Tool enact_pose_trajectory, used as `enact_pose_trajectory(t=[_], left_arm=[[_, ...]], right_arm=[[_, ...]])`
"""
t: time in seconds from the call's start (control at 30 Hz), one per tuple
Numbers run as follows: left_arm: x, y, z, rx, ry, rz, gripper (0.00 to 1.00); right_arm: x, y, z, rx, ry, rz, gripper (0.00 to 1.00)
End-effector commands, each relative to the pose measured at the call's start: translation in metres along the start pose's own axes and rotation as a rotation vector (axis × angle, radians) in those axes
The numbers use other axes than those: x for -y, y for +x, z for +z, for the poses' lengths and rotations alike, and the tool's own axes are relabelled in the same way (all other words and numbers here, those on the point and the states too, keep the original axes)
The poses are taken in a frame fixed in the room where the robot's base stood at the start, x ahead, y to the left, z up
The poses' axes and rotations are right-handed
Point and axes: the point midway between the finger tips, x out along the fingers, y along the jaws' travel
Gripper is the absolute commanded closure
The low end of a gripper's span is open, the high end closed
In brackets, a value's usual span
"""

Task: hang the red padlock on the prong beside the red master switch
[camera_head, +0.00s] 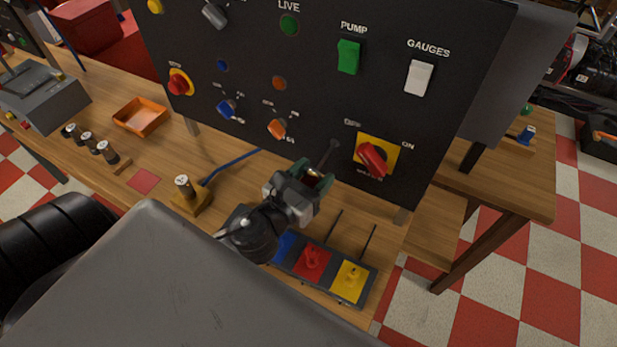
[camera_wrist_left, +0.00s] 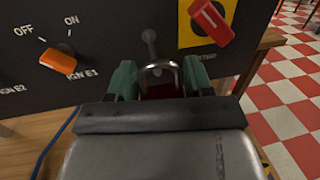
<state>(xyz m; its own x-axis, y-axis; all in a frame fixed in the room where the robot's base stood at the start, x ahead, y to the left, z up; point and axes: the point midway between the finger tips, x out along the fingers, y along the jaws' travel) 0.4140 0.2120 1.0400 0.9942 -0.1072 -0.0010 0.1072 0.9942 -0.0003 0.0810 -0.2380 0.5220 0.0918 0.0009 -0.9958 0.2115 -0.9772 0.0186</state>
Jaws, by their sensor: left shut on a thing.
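My left gripper (camera_head: 312,178) is in front of the black panel, just below the prong. In the left wrist view its two green fingers (camera_wrist_left: 160,82) are shut on the red padlock (camera_wrist_left: 160,91). The padlock's silver shackle loop (camera_wrist_left: 161,68) points up towards the panel; most of the red body is hidden by the gripper. The grey prong (camera_head: 334,147) sticks out of the panel left of the red master switch (camera_head: 373,158). In the wrist view the prong (camera_wrist_left: 150,42) stands just above the shackle; I cannot tell whether they touch. My right gripper is not in view.
The panel (camera_head: 300,110) carries several switches, including an orange knob (camera_head: 277,128). Below the gripper is a block with blue, red (camera_head: 311,262) and yellow (camera_head: 352,280) parts and thin upright rods. An orange tray (camera_head: 141,116) and small cylinders lie on the wooden bench at left.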

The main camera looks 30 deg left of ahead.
Motion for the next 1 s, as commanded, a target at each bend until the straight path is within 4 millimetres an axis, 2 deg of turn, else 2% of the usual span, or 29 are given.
enact_pose_trajectory(t=[0.5, 1.0], left_arm=[[-0.005, 0.031, -0.002, 0.000, 0.001, -0.001, 0.75], [-0.007, 0.043, -0.013, 0.000, 0.001, 0.000, 0.75]], right_arm=[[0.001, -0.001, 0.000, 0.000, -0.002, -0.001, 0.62], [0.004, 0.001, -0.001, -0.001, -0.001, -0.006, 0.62]])
